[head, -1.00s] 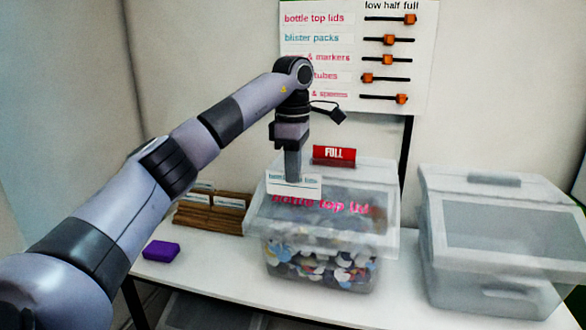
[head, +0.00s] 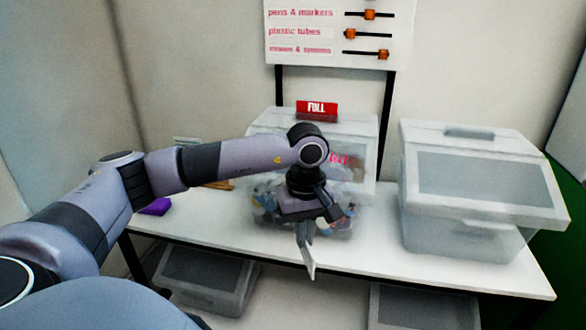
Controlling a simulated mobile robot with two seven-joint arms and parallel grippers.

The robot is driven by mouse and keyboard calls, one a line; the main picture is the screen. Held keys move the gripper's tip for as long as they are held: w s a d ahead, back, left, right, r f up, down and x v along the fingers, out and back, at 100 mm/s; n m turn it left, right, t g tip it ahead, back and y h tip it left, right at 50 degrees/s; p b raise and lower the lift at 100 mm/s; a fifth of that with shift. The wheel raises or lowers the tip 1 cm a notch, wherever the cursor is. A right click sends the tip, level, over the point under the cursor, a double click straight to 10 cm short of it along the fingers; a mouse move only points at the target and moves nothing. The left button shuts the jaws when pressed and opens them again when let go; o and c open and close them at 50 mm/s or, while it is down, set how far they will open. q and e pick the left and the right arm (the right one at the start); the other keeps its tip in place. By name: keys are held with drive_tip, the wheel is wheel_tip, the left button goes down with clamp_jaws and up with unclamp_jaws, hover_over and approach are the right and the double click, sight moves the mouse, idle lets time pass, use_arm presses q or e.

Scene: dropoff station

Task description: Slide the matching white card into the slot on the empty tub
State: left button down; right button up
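My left gripper (head: 304,234) hangs in front of the full tub, above the table's front edge. It is shut on a white card (head: 310,262), which I see nearly edge-on, tilted; its print cannot be read from here. The empty tub (head: 425,225) stands at the right of the table, clear with its lid on, apart from the card. No slot can be made out on it. The full tub (head: 355,190), with pink lettering and mixed bits inside, is partly hidden by my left arm. My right gripper is out of view.
A red FULL sign (head: 316,109) stands on the full tub. A wooden card rack (head: 220,185) is mostly hidden behind my arm, near a purple block (head: 157,206). Other tubs (head: 205,280) sit under the table (head: 500,274). A slider board (head: 335,55) stands behind.

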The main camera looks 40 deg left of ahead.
use_arm(q)
drive_tip(key=s+d+f+m, duration=0.3)
drive_tip(key=d+f+m, duration=0.2)
drive_tip(key=f, duration=0.3)
drive_tip(key=s+d+f+m, duration=0.4)
drive_tip(key=d+f+m, duration=0.2)
drive_tip(key=f, duration=0.1)
drive_tip(key=shift+d+f+m, duration=0.3)
drive_tip(key=shift+f, duration=0.05)
drive_tip(key=shift+w, duration=0.1)
